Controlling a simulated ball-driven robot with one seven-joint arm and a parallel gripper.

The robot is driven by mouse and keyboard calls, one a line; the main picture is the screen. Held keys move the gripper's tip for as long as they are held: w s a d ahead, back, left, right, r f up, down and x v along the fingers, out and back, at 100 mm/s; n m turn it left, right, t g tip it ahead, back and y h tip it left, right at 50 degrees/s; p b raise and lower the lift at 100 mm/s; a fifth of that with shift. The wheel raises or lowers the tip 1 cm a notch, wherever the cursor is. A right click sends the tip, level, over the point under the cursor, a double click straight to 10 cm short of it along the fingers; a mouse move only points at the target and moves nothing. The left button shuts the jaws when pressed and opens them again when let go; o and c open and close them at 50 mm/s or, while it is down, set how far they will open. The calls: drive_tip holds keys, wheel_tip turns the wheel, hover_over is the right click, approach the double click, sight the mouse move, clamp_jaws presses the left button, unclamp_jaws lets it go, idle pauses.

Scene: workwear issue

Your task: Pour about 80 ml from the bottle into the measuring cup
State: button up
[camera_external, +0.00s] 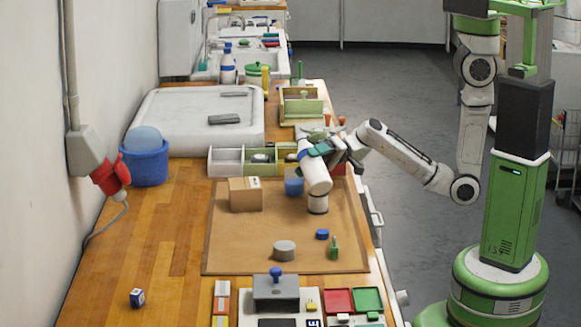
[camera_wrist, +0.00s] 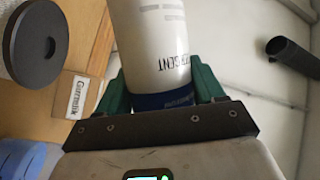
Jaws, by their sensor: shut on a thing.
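My gripper (camera_external: 321,149) is shut on a white bottle (camera_external: 315,178) above the tan mat. In the wrist view, the bottle (camera_wrist: 152,40) stands between the green fingers (camera_wrist: 159,90), with dark print and a blue band near the fingers. A blue cap (camera_external: 322,234) lies on the mat.
A cardboard box (camera_external: 245,194) stands left on the mat (camera_external: 230,255). A grey round piece (camera_external: 284,250) and a small green bottle (camera_external: 334,248) stand nearer the front. Divided trays (camera_external: 226,162) line the back.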

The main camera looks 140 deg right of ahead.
sight(307, 145)
drive_tip(key=shift+s+d+r+n+g+p, duration=0.1)
drive_tip(key=shift+d+r+n+g+p, duration=0.15)
drive_tip(key=shift+r+n, duration=0.15)
drive_tip(key=shift+s+d+r+n+g+p, duration=0.1)
drive_tip(key=shift+r+n+g+p, duration=0.05)
drive_tip(key=shift+r+n+p, duration=0.2)
drive_tip(key=shift+s+d+r+n+g+p, duration=0.2)
drive_tip(key=shift+d+r+n+g+p, duration=0.3)
drive_tip(key=shift+n, duration=0.65)
drive_tip(key=shift+d+r+n+g, duration=0.15)
drive_tip(key=shift+d+n+g, duration=0.05)
drive_tip(key=shift+n+g, duration=0.25)
drive_tip(key=shift+a+r+n+g+h+p, duration=0.15)
drive_tip(key=shift+n+g+h+p, duration=0.5)
drive_tip(key=shift+n, duration=0.6)
drive_tip(key=shift+n+g+h, duration=0.25)
drive_tip(key=shift+n+g, duration=0.15)
drive_tip(key=shift+n, duration=0.2)
drive_tip(key=shift+s+f+n+g+h, duration=0.1)
drive_tip(key=shift+f+n+g+h, duration=0.2)
drive_tip(key=shift+n+h, duration=0.15)
drive_tip(key=shift+d, duration=0.2)
